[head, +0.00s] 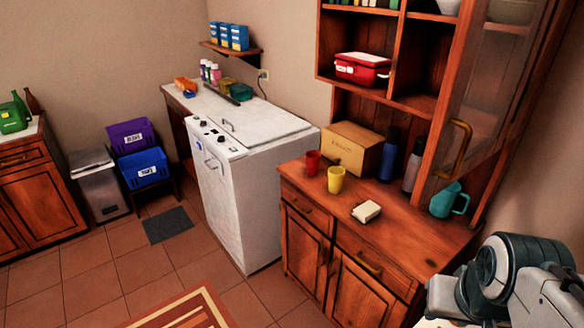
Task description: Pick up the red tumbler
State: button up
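The red tumbler (312,163) stands upright on the wooden cabinet counter, near its left back part. A yellow tumbler (336,179) stands close by, in front and to the right of it. My arm shows at the lower right corner, to the right of the cabinet and well away from the tumbler. My gripper is outside the picture, so its state is hidden.
On the counter (425,240) are a wooden bread box (351,148), a butter-like block (366,211), dark and grey bottles (389,155) and a teal pitcher (449,200). A white appliance (240,185) stands left. A glass door (490,90) hangs at right. The tiled floor in front is open.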

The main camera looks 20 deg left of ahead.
aim_at(313, 157)
jog(key=u, duration=1.7)
jog(key=i, duration=3.3)
jog(key=z, duration=3.45)
jog(key=i, duration=0.55)
